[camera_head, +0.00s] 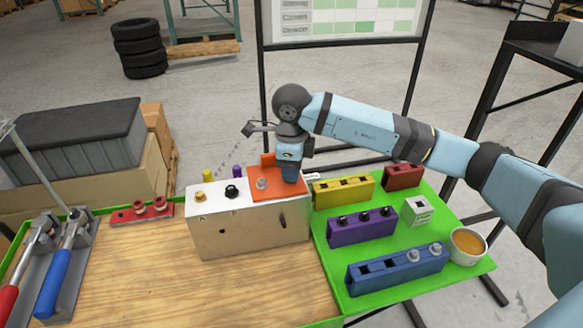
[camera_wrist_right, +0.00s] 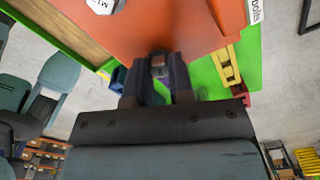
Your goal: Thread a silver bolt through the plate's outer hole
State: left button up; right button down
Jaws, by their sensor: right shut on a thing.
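The orange plate (camera_head: 264,173) lies on the right end of the metal chassis block (camera_head: 235,230); it also fills the top of the right wrist view (camera_wrist_right: 140,25). One silver bolt (camera_head: 262,183) sits in the plate; its hex head shows in the right wrist view (camera_wrist_right: 100,5). My right gripper (camera_head: 291,172) is over the plate's right end, fingers pointing down. In the right wrist view it (camera_wrist_right: 158,80) is shut on a small grey piece (camera_wrist_right: 158,62), seemingly a silver bolt, at the plate. The outer hole is hidden. My left gripper is not in view.
A blue holder (camera_head: 380,275) has two silver bolts and empty slots. Purple (camera_head: 360,232), yellow (camera_head: 343,194) and red (camera_head: 403,180) holders, a white cube (camera_head: 416,205) and a cup (camera_head: 467,246) share the green mat. Brass and black bolts stand on the block's left.

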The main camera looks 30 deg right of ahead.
jog(key=shift+s+a+f, duration=0.1)
jog(key=shift+s+f, duration=0.1)
jog(key=shift+f, duration=0.15)
jog(key=m+p, duration=0.1)
jog(key=m, duration=0.6)
jog(key=shift+m+p, duration=0.3)
jog(key=shift+p, duration=0.1)
jog(key=m+p, duration=0.1)
jog(key=m, duration=0.3)
jog(key=shift+m, duration=0.4)
jog(key=shift+f+m+p, duration=0.2)
jog(key=shift+m+p, duration=0.2)
jog(key=shift+m, duration=0.8)
jog(key=c, duration=0.9)
grip_release()
jog(key=shift+c, duration=0.2)
jog(key=shift+w, duration=0.15)
jog(key=shift+r, duration=0.1)
